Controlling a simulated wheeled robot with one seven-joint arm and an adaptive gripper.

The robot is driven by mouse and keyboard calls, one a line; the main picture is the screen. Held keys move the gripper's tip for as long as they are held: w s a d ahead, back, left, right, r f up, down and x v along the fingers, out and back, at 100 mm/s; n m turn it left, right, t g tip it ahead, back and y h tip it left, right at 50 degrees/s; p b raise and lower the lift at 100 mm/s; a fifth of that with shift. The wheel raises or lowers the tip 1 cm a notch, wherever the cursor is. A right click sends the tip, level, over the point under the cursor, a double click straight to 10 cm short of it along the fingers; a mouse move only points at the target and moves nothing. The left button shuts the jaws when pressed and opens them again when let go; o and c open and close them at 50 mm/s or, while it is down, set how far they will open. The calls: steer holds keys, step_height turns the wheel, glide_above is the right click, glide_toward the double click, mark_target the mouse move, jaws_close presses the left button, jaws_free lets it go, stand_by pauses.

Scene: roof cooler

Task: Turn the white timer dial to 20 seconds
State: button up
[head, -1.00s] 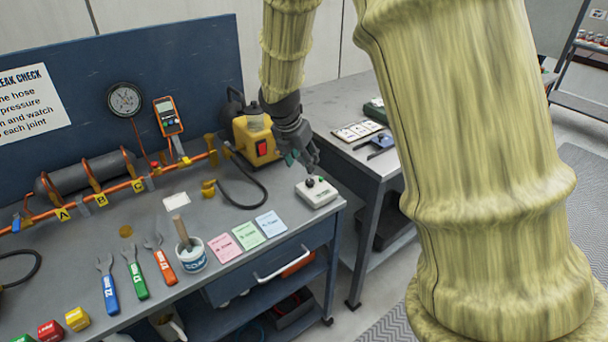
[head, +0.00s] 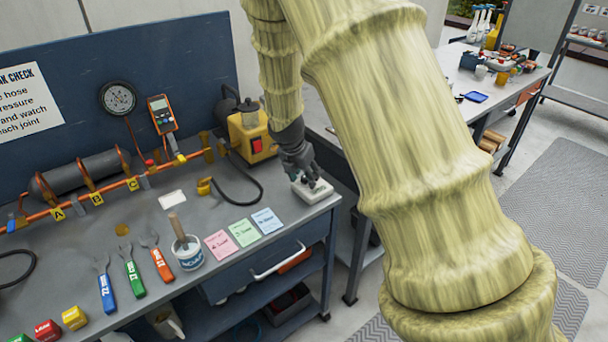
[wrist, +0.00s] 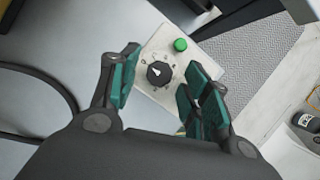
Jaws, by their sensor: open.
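The white timer box (head: 318,190) sits at the right front corner of the grey workbench, partly hidden by my gripper in the head view. In the wrist view the timer box (wrist: 183,54) shows a round black dial (wrist: 159,74) with a white pointer mark, and a green button (wrist: 181,45) beside it. The scale marks around the dial are too small to read. My gripper (wrist: 164,85) is open and empty, its teal-padded fingers on either side of the dial. In the head view my gripper (head: 306,182) is right at the timer; contact cannot be told.
A yellow pump (head: 252,137) with a black hose stands behind and left of the timer. Three coloured cards (head: 243,233) and a white pot (head: 188,252) lie to the left. The bench edge drops off just right of the timer.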

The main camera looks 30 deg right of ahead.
steer(key=c, duration=1)
steer(key=shift+c, duration=0.2)
steer(key=shift+r+m+p, duration=0.15)
steer(key=shift+m+p, duration=0.15)
steer(key=shift+p, duration=0.15)
steer(key=m+g+p, duration=0.1)
steer(key=m+p, duration=0.1)
steer(key=p, duration=0.1)
steer(key=shift+w+r+h, duration=0.15)
steer(key=shift+h, duration=0.15)
steer(key=m+p, duration=0.2)
steer(key=m+g+p, duration=0.1)
steer(key=m, duration=0.1)
steer(key=shift+w+g+p, duration=0.15)
steer(key=shift+g+p, duration=0.15)
steer(key=shift+p, duration=0.1)
steer(key=m+p, duration=0.1)
steer(key=m, duration=0.1)
steer(key=m+g+p, duration=0.1)
steer(key=m, duration=0.1)
steer(key=shift+w+f+m+g+y+p, duration=0.2)
steer(key=shift+m+g+y+p, duration=0.1)
steer(key=shift+y, duration=0.1)
steer(key=m+g+y+p, duration=0.1)
steer(key=m, duration=0.3)
steer(key=shift+d+m, duration=0.15)
steer(key=shift+m, duration=0.25)
